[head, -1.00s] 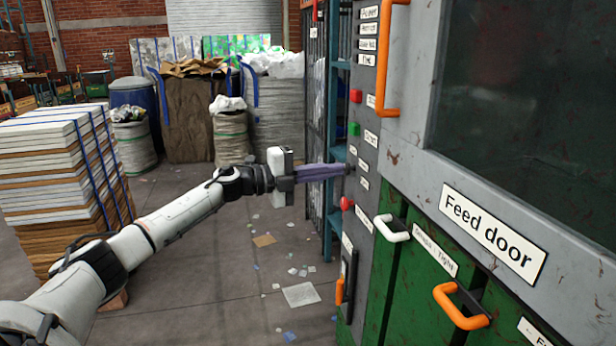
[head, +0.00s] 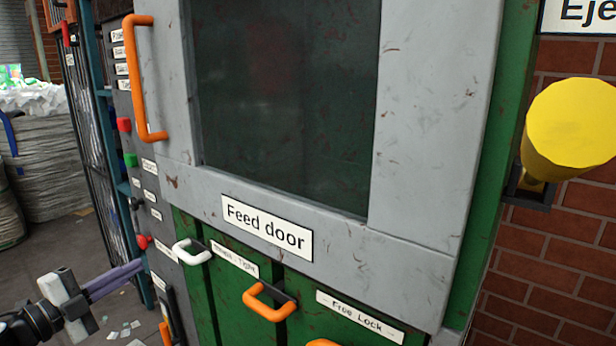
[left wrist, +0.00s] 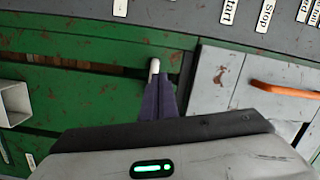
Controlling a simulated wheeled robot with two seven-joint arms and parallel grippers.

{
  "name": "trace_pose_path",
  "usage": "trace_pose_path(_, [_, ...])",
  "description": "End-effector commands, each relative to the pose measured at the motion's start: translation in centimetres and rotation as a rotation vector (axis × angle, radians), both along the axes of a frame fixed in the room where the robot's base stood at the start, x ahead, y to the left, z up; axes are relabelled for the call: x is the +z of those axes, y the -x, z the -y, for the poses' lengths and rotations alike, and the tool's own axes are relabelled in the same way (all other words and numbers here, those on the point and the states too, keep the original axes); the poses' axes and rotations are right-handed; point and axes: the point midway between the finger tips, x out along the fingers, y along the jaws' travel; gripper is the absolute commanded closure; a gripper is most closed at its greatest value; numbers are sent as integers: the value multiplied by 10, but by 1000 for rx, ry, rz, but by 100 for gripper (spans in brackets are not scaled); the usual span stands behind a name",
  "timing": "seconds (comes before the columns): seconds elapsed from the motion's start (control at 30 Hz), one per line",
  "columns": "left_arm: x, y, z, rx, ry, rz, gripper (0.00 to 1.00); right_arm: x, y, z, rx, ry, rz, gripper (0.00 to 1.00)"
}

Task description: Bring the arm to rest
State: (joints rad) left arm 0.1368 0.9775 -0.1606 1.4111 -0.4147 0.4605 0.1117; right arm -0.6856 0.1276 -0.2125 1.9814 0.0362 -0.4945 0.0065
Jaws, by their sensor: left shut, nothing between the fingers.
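My left arm comes in at the lower left of the head view. Its gripper (head: 138,266) has long purple-grey fingers, closed together and empty, pointing right toward the machine's control panel. In the left wrist view the fingers (left wrist: 159,98) point at the green machine front. There the fingertips overlap the white handle (left wrist: 154,68) in the picture; I cannot tell whether they touch it. In the head view the white handle (head: 190,252) stands to the right of the fingertips, with a gap in the picture. My right gripper is in neither view.
The machine has a grey feed door (head: 420,150) with an orange handle (head: 146,80). Another orange handle (head: 270,302) sits on the green lower front. Red and green buttons (head: 130,160) line the panel. A yellow cone-shaped part (head: 572,122) juts out at right.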

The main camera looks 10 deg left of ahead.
Motion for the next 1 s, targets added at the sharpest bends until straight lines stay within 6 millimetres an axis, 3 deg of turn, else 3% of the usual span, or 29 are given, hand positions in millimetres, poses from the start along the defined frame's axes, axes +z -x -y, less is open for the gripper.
trace_pose_path(0.03, [-39,10,26,20,94,-59,100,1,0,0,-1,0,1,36])
trace_pose_path(0.2, [-141,57,92,149,362,-264,100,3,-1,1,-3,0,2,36])
trace_pose_path(0.27, [-173,81,114,202,453,-349,100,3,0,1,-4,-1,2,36])
trace_pose_path(0.4, [-238,147,167,339,652,-567,100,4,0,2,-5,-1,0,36])
trace_pose_path(0.5, [-271,198,203,437,780,-729,100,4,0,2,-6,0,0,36])
trace_pose_path(0.6, [-291,245,235,521,881,-873,100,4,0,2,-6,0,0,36])
trace_pose_path(0.73, [-303,286,263,594,967,-1003,100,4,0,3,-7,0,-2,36])
trace_pose_path(0.83, [-306,301,273,622,997,-1054,100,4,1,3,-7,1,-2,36])
trace_pose_path(1.0, [-307,306,276,630,1004,-1069,100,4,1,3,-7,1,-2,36])
